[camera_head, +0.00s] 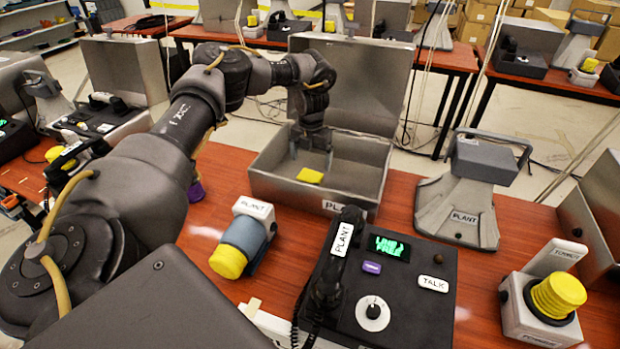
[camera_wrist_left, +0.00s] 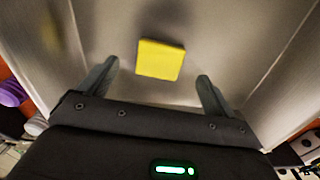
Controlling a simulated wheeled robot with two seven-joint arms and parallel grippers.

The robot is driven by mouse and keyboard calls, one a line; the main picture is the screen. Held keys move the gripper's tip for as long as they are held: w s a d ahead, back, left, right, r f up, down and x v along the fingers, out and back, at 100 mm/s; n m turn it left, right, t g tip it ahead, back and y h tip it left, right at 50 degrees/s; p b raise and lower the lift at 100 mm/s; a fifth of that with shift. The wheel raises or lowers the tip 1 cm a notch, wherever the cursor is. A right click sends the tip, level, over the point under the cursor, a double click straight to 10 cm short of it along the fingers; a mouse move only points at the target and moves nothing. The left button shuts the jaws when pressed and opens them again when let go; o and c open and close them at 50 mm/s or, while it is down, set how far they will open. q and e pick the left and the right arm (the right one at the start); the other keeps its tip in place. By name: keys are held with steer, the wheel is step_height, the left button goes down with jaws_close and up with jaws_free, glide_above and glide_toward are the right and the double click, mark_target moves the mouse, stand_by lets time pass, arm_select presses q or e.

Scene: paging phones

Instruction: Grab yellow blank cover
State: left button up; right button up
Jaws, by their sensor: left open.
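The yellow blank cover (camera_head: 310,175) is a small flat yellow square lying on the floor of the open grey metal box (camera_head: 262,180) labelled PLANT. My left gripper (camera_head: 311,158) reaches down into the box, behind and above the cover, with its fingers apart and nothing between them. In the left wrist view, the cover (camera_wrist_left: 161,60) lies ahead of the open fingers of my left gripper (camera_wrist_left: 156,77), roughly centred between them and not touching either one. My right gripper does not show in either view.
The box's raised lid (camera_head: 352,80) stands behind my left gripper. A black PLANT phone (camera_head: 410,290) stands in front of the box. A blue and yellow plug (camera_head: 242,247) lies front left, and a grey PLANT stand (camera_head: 458,195) is at right.

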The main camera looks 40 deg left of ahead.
mark_target(311, 173)
arm_select(q)
steer(key=shift+w+f+p, duration=0.15)
steer(key=shift+f+p, duration=0.3)
steer(key=shift+f, duration=2.15)
steer(key=c, duration=1.1)
